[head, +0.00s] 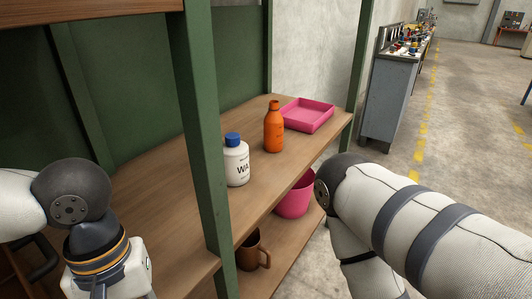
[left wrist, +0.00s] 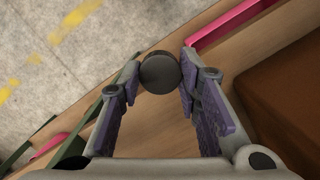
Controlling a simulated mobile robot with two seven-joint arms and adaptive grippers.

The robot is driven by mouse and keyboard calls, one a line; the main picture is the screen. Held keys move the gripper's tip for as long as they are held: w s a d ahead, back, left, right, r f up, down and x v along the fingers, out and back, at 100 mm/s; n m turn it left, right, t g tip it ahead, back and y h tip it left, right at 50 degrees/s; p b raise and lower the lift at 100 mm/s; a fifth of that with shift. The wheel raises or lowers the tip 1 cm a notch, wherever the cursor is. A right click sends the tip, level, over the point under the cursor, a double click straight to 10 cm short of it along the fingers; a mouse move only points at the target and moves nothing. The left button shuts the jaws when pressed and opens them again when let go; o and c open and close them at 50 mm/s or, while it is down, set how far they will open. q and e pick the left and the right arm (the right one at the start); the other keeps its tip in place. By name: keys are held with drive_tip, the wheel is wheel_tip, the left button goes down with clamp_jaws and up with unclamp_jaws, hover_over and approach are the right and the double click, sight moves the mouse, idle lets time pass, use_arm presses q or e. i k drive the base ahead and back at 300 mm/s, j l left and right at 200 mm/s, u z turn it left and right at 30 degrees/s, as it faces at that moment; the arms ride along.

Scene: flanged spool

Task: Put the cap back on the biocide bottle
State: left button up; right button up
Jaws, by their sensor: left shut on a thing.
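An orange bottle (head: 274,132) stands upright on the wooden shelf board. Its narrow neck shows a dark band near the top, and its label is too small to read. A white bottle (head: 236,164) with a blue cap and a label starting "WA" stands nearer, to its left. In the left wrist view my left gripper (left wrist: 160,75) is shut on a dark round cap (left wrist: 159,73) held between its fingertips. My left gripper is outside the head view, which shows only my left arm at lower left. My right gripper is out of view.
A pink tray (head: 308,114) sits behind the orange bottle. A pink bucket (head: 295,196) and a brown mug (head: 251,251) stand on the lower shelf. A green upright post (head: 200,130) rises at the shelf's front edge. The board between the white bottle and its front edge is clear.

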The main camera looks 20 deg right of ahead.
sight(274, 122)
drive_tip(key=k+l, duration=0.1)
drive_tip(key=l, duration=0.25)
drive_tip(key=l+u, duration=0.15)
drive_tip(key=l, duration=0.2)
drive_tip(key=k+l, duration=0.15)
drive_tip(key=l, duration=0.2)
drive_tip(key=i+l+u, duration=0.1)
drive_tip(key=l, duration=0.25)
drive_tip(key=i+l, duration=0.1)
drive_tip(key=l, duration=0.3)
drive_tip(key=i+l+u, duration=0.15)
drive_tip(key=l, duration=0.25)
drive_tip(key=i+l, duration=0.2)
drive_tip(key=l, duration=0.2)
drive_tip(key=i+l+u, duration=0.15)
drive_tip(key=l, duration=0.25)
drive_tip(key=i, duration=0.05)
